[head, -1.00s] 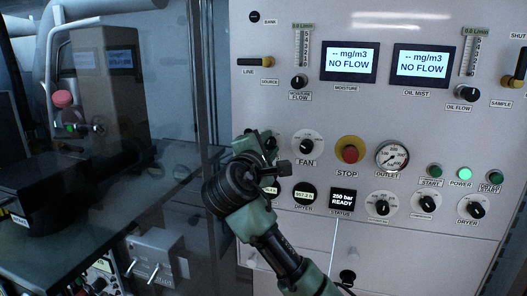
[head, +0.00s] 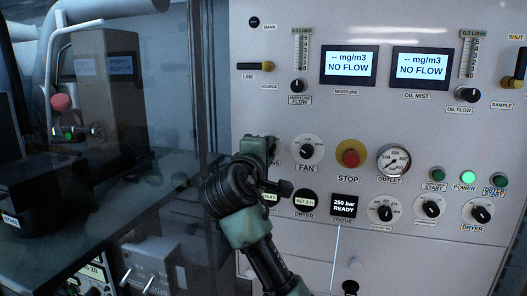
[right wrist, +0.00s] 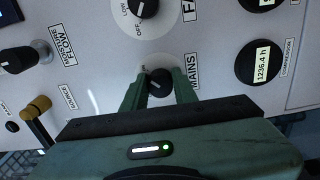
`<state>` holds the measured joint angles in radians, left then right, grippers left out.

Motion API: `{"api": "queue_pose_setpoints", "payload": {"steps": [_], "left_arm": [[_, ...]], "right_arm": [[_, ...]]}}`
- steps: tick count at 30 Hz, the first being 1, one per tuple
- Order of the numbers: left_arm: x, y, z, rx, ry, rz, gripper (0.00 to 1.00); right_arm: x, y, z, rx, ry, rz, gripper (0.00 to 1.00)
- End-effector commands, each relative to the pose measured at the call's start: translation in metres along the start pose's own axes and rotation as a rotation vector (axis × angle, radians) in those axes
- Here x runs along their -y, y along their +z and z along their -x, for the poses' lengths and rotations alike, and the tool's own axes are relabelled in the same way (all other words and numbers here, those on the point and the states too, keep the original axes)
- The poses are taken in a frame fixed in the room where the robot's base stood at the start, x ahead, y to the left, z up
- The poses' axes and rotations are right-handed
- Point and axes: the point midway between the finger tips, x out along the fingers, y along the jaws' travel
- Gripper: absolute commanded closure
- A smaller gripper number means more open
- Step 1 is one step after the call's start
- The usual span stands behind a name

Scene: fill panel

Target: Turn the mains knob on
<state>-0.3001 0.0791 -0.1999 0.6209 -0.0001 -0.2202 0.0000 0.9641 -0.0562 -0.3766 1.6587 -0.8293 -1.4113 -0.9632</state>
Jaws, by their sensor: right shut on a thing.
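The mains knob (right wrist: 160,82) is a small black knob on a pale round plate, with the MAINS label (right wrist: 191,70) beside it in the right wrist view. My right gripper (right wrist: 159,85) has one finger on each side of the knob and is shut on it. In the head view my right gripper (head: 262,146) is at the panel left of the fan knob (head: 307,151) and hides the mains knob. Only the end of the label shows. The knob's pointer setting cannot be read. My left gripper is not in view.
The panel (head: 400,120) carries a red stop button (head: 349,158), an outlet gauge (head: 393,161) and a lit green power lamp (head: 468,177). A dark shelf with equipment stands at left.

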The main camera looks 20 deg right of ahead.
Motion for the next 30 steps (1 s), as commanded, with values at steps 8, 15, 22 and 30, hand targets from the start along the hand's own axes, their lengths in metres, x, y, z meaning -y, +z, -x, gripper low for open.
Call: {"api": "queue_pose_setpoints", "payload": {"steps": [8,15,22,30], "left_arm": [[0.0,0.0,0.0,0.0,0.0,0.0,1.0],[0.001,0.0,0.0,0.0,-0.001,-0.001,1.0],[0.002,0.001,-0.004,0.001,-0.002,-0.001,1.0],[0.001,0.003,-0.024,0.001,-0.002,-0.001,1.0]], "right_arm": [[0.003,-0.003,0.002,-0.005,-0.007,0.001,0.67],[0.002,-0.001,0.001,-0.002,-0.004,0.001,0.5],[0.002,-0.001,0.007,-0.002,-0.001,0.0,0.5],[0.002,-0.003,0.053,-0.005,0.001,-0.001,0.5]]}}
